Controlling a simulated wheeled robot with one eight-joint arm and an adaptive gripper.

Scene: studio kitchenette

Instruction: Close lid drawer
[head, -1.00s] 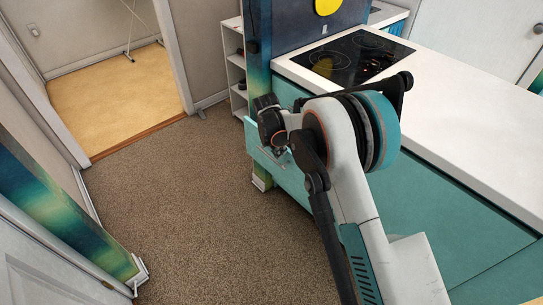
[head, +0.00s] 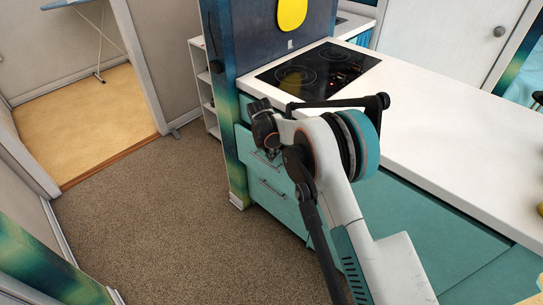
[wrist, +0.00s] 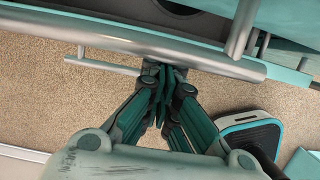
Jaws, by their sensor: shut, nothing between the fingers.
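The teal drawer unit (head: 275,200) stands under the cooktop end of the counter in the head view. The lower drawer with a bar handle (head: 272,190) looks shut. My gripper (head: 270,153) is at the upper drawer's front, mostly hidden by my wrist. In the wrist view my gripper (wrist: 160,72) has its fingers together and empty.
The white counter (head: 440,150) with a black cooktop (head: 318,70) lies above and right. A dark blue-green panel (head: 228,150) borders the drawers on the left. A white shelf (head: 205,90) stands behind it. Brown carpet (head: 150,210) on the left is clear.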

